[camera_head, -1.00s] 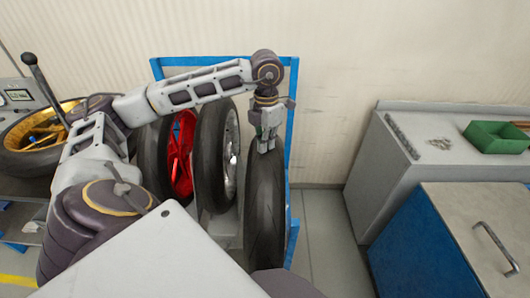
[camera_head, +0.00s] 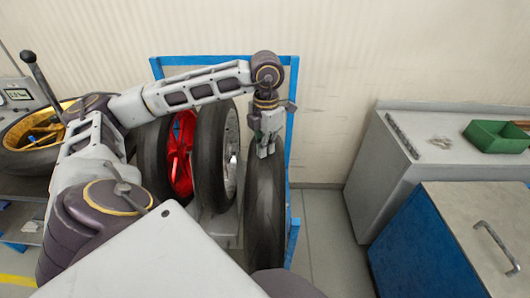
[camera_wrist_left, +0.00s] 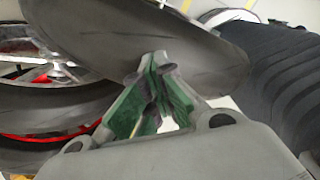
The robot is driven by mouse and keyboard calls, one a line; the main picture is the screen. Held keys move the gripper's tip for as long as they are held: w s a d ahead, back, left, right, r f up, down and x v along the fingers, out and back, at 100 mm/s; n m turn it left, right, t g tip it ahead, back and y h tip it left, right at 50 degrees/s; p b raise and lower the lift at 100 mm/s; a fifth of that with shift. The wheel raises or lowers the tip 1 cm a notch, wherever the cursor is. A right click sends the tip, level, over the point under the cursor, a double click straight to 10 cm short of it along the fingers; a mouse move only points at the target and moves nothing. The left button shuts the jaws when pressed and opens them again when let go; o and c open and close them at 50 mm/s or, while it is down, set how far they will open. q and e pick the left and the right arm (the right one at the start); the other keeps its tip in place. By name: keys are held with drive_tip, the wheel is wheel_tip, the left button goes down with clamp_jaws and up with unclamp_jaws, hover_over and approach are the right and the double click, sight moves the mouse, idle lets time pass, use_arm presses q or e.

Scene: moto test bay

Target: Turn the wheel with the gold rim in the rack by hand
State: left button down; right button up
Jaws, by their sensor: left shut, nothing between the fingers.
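My left gripper (camera_head: 266,154) is shut and empty, pointing down at the top of the tyre of the rightmost wheel (camera_head: 265,210) in the blue rack. In the left wrist view its fingertips (camera_wrist_left: 157,62) meet or nearly meet the tyre (camera_wrist_left: 150,30); contact is unclear. This wheel stands upright and its rim is hidden, so I cannot tell its colour. Beside it stand a silver-rimmed wheel (camera_head: 212,158) and a red-rimmed wheel (camera_head: 180,155). A gold-rimmed wheel (camera_head: 35,135) lies flat at far left, outside the rack. My right gripper is not in view.
The blue rack frame (camera_head: 291,110) stands near the wall. A grey bench (camera_head: 400,150) with a green bin (camera_head: 495,137) and a blue cabinet (camera_head: 425,240) are at right. Bare floor (camera_head: 325,230) lies between rack and cabinet.

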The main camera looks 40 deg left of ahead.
sight(265, 169)
use_arm(q)
drive_tip(key=shift+s+d+f, duration=0.15)
drive_tip(key=shift+s+d+b, duration=0.3)
drive_tip(key=shift+s+d, duration=0.35)
drive_tip(key=shift+s, duration=0.2)
drive_tip(key=shift+s+d+f+b, duration=0.25)
drive_tip(key=shift+s+d+b, duration=0.1)
drive_tip(key=shift+s+d, duration=0.2)
drive_tip(key=shift+s+d+f, duration=0.2)
drive_tip(key=shift+s+d, duration=0.1)
drive_tip(key=shift+s, duration=0.2)
